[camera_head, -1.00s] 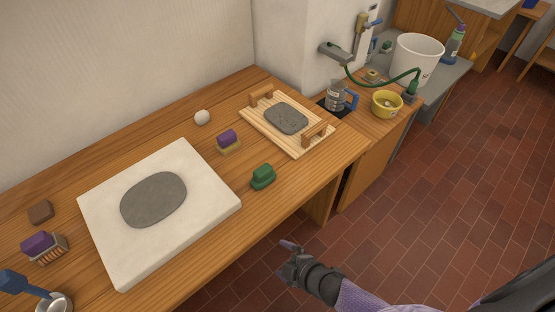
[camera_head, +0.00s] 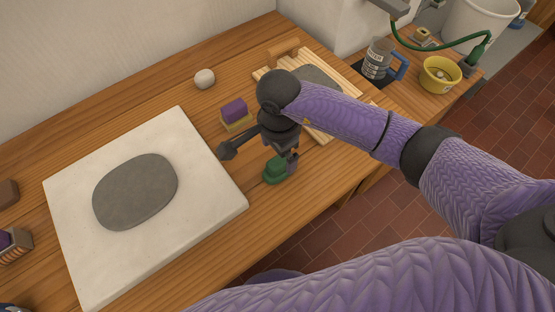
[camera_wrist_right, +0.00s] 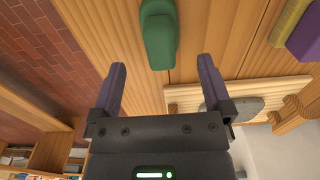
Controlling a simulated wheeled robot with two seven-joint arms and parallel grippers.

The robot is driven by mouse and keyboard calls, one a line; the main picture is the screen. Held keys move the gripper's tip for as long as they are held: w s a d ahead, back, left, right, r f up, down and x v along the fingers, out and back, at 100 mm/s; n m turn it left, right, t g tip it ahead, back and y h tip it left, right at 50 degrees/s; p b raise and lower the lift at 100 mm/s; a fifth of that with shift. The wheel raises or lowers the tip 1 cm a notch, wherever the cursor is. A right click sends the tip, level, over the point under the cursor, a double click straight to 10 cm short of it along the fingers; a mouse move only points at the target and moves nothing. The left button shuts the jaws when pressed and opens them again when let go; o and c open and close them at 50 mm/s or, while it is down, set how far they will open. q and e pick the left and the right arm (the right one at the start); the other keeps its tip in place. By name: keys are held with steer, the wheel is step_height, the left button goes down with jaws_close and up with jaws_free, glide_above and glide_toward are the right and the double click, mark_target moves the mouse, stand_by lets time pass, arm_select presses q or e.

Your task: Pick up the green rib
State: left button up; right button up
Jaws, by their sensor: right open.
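The green rib (camera_head: 275,171) lies on the wooden worktop, just right of the pale slab. My right gripper (camera_head: 258,158) is over the worktop beside the rib, its wrist and forearm coming in from the right. In the right wrist view the rib (camera_wrist_right: 158,36) shows between the lines of the two spread fingers and beyond their tips. The right gripper (camera_wrist_right: 161,66) is open with nothing between its fingers. In the head view the wrist hides part of the tray behind it. My left gripper is not in view.
The pale slab (camera_head: 215,192) carries a grey clay disc (camera_head: 135,191). A purple-and-yellow block (camera_head: 235,113) and a white ball (camera_head: 204,78) lie behind the gripper. A slatted tray (camera_head: 343,72) stands at the back right, with a mug (camera_head: 380,58) and yellow bowl (camera_head: 440,75) beyond.

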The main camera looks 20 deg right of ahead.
mark_target(280, 160)
steer(key=f+b, duration=0.1)
steer(key=f, duration=0.2)
steer(key=f+b, duration=0.1)
steer(key=f, duration=0.2)
steer(key=shift+d+f+b, duration=0.2)
steer(key=shift+f+b, duration=0.1)
steer(key=shift+r, duration=0.1)
steer(key=c, duration=1.3)
step_height(280, 160, up, 9)
steer(key=p, duration=0.4)
steer(key=shift+w+r, duration=0.1)
steer(key=shift+r, duration=0.35)
